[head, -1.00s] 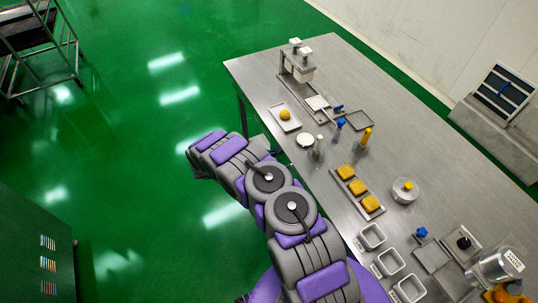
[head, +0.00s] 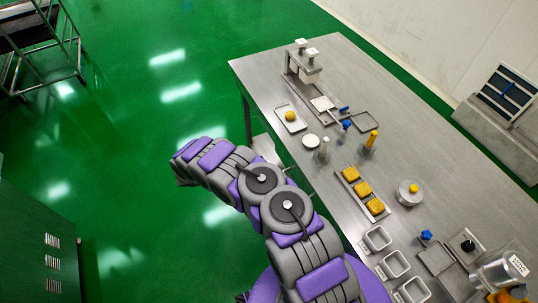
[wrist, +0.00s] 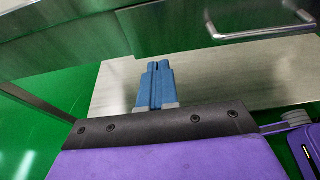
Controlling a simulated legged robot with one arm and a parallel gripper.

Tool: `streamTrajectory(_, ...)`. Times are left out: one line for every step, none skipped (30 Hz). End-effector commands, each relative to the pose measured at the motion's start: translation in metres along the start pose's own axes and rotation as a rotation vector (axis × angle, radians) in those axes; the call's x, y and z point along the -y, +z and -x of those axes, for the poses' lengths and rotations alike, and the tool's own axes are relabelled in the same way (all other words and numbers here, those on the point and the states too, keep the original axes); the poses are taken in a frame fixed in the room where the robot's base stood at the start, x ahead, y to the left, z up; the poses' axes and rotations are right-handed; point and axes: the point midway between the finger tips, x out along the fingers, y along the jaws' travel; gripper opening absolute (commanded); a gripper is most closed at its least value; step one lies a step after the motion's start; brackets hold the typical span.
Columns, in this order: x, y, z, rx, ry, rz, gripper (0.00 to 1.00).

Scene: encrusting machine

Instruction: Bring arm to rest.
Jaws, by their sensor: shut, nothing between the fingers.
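My gripper (wrist: 155,85) shows in the wrist view with its two blue fingers shut together and nothing between them. It is beside the steel table, with the table's lower panel and a metal handle (wrist: 262,32) ahead of and above it in that view. In the head view my purple and grey arm is folded over the green floor, left of the steel table (head: 300,190). The gripper itself cannot be made out in the head view.
The table carries a press-like device (head: 303,62), a tray with a yellow ball (head: 290,116), a tray of yellow blocks (head: 363,188), and several empty white containers (head: 395,264). A wheeled rack (head: 40,45) stands far left, and a green cabinet (head: 35,245) at lower left. The floor between is clear.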

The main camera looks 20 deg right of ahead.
Motion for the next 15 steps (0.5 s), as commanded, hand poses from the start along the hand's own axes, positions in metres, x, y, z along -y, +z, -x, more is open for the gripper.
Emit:
streamTrajectory(-0.001,0.002,0.013,-0.001,0.004,-0.001,0.0)
streamTrajectory(-0.001,0.002,0.019,-0.002,0.005,-0.001,0.0)
streamTrajectory(-0.002,0.001,0.026,-0.003,0.005,0.0,0.0)
streamTrajectory(-0.002,0.001,0.031,-0.004,0.004,0.0,0.0)
streamTrajectory(-0.001,0.001,0.036,-0.005,0.004,0.001,0.0)
streamTrajectory(-0.001,0.0,0.041,-0.006,0.005,0.002,0.0)
streamTrajectory(-0.001,0.0,0.044,-0.007,0.004,0.002,0.0)
streamTrajectory(-0.001,0.0,0.046,-0.007,0.004,0.002,0.0)
streamTrajectory(-0.001,0.001,0.049,-0.008,0.003,0.002,0.0)
streamTrajectory(-0.001,0.001,0.051,-0.008,0.002,0.002,0.0)
streamTrajectory(-0.001,0.001,0.053,-0.008,0.002,0.002,0.0)
streamTrajectory(-0.001,0.001,0.055,-0.008,0.001,0.002,0.0)
streamTrajectory(0.0,0.001,0.056,-0.007,0.001,0.002,0.0)
streamTrajectory(-0.001,0.001,0.057,-0.006,0.001,0.002,0.0)
streamTrajectory(-0.001,0.001,0.059,-0.005,0.001,0.003,0.0)
